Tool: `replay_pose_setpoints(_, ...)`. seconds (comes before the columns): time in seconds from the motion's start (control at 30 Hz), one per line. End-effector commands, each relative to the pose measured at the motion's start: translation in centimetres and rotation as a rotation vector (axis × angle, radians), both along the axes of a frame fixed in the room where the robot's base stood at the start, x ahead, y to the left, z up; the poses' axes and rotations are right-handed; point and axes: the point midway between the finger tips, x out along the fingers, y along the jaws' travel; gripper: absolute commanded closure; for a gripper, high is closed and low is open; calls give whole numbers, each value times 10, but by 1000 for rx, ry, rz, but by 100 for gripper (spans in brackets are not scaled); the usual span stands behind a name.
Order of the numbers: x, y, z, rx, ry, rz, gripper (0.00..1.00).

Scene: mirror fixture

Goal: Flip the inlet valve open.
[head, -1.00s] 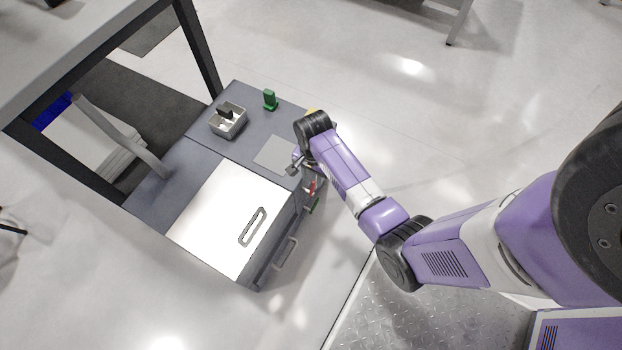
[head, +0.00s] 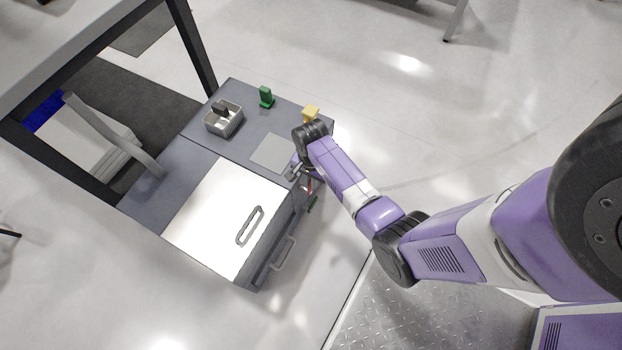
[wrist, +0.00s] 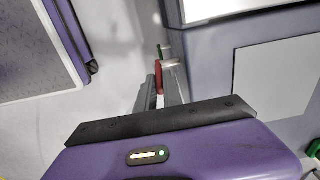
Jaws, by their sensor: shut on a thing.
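The inlet valve's red lever (wrist: 159,80) shows between my finger tips in the wrist view, beside the cabinet's side. A small part of it also shows in the head view (head: 309,187). My gripper (wrist: 160,92) is shut on the red lever. In the head view my wrist and forearm hide most of the gripper. A green part (wrist: 160,51) lies just beyond the lever, and it shows below the red in the head view (head: 313,202). The valve body is mostly hidden.
The grey cabinet (head: 232,150) carries a metal box (head: 225,124), a green block (head: 266,98), a yellow block (head: 311,113) and a flat grey plate (head: 271,153). A bright panel with a handle (head: 250,226) is at its near end. Open floor lies to the right.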

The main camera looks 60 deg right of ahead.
Motion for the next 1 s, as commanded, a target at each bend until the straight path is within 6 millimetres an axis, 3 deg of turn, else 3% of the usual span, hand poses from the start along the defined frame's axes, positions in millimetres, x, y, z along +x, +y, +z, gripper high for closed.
replay_pose_setpoints(0.5, -1, 16, 1, -262, -5, 4, 100)
replay_pose_setpoints(0.87, -1, 16, 1, -281, -9, 1, 100)
replay_pose_setpoints(0.9, -1, 16, 1, -280, -9, 1, 81)
replay_pose_setpoints(1.0, -1, 16, 1, -280, -9, 1, 67)
